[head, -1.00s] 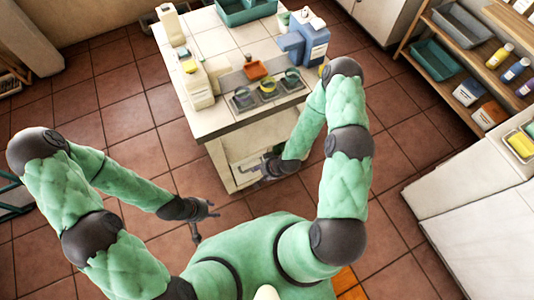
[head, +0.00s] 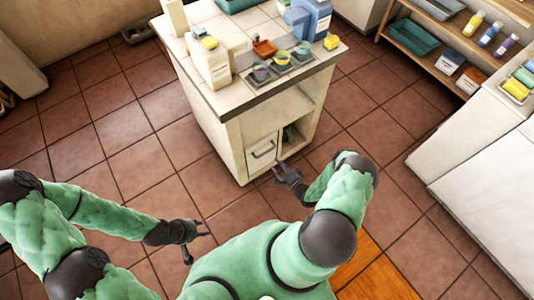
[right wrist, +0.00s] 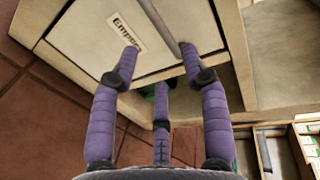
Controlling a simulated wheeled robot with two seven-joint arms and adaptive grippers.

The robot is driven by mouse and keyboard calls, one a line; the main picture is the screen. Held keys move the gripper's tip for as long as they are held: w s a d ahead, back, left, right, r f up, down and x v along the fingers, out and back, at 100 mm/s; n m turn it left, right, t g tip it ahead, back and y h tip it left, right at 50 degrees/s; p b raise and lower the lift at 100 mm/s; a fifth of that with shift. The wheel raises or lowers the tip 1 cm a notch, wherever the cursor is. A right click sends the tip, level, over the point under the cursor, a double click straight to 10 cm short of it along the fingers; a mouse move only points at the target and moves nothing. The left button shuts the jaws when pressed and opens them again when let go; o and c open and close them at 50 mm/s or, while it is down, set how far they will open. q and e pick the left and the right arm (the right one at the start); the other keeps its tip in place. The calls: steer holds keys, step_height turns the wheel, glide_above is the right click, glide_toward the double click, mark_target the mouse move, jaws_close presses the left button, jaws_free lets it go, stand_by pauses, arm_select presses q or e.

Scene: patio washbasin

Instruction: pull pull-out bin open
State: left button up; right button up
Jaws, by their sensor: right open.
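The pull-out bin's pale front (head: 262,149), with a dark bar handle (head: 264,150), is in the lower cabinet (head: 225,140). The front looks about flush with the cabinet in the head view. My right gripper (head: 279,168) is open and empty, just right of and below the handle. In the right wrist view its purple fingers (right wrist: 158,48) spread before the bin front (right wrist: 90,35), which bears a printed label (right wrist: 129,33). One fingertip is by the grey handle bar (right wrist: 168,22); contact is unclear. My left gripper (head: 197,243) is open and empty over the floor.
An open compartment (head: 296,130) with something green is right of the bin. The countertop (head: 250,92) holds bottles, small cups and an orange item. Shelving (head: 430,55) and a white cabinet (head: 485,190) stand at right. The tiled floor (head: 140,125) at left is clear.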

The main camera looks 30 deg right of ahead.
steer(key=shift+b+x, duration=1.45)
steer(key=shift+x, duration=3.7)
jaws_close()
